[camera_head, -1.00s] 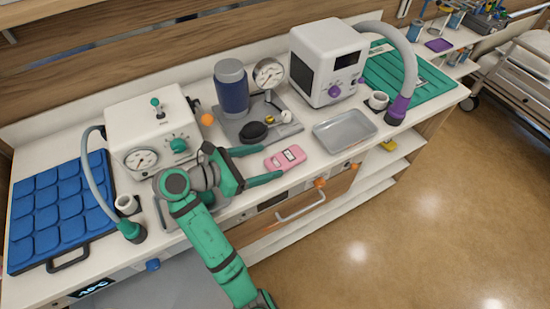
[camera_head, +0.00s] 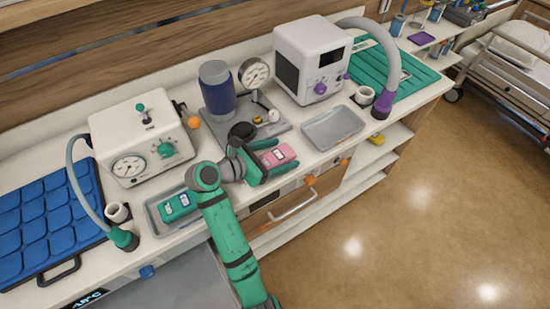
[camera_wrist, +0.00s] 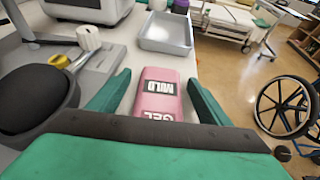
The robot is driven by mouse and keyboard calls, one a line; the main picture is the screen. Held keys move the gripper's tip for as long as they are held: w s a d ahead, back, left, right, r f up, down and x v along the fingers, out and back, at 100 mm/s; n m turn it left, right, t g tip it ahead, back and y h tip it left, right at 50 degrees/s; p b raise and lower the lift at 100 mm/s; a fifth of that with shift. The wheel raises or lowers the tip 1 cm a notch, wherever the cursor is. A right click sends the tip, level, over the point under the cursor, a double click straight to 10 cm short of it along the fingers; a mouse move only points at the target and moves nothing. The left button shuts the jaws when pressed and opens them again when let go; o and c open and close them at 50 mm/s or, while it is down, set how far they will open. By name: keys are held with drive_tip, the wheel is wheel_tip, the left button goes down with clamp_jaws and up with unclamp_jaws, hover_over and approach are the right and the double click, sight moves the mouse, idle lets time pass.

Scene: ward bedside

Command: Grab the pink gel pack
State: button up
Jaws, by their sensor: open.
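The pink gel pack (camera_head: 278,156) lies flat on the white counter near its front edge. In the wrist view the pink gel pack (camera_wrist: 158,94) sits between my two fingers, with white labels reading MILD and GEL. My gripper (camera_head: 280,157) is open, one finger on each side of the pack. The near end of the pack is hidden behind the gripper body.
An empty grey metal tray (camera_head: 333,127) stands just beyond the pack. A black bulb (camera_head: 242,131) and gauge stand (camera_head: 254,75) are close behind my gripper. A green pack (camera_head: 178,204) lies in a second tray (camera_head: 156,217) at left. White machines stand on both sides.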

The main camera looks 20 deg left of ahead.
drive_tip(key=shift+w, duration=0.1)
drive_tip(key=c, duration=1)
drive_tip(key=shift+s, duration=0.2)
drive_tip(key=shift+c, duration=1.4)
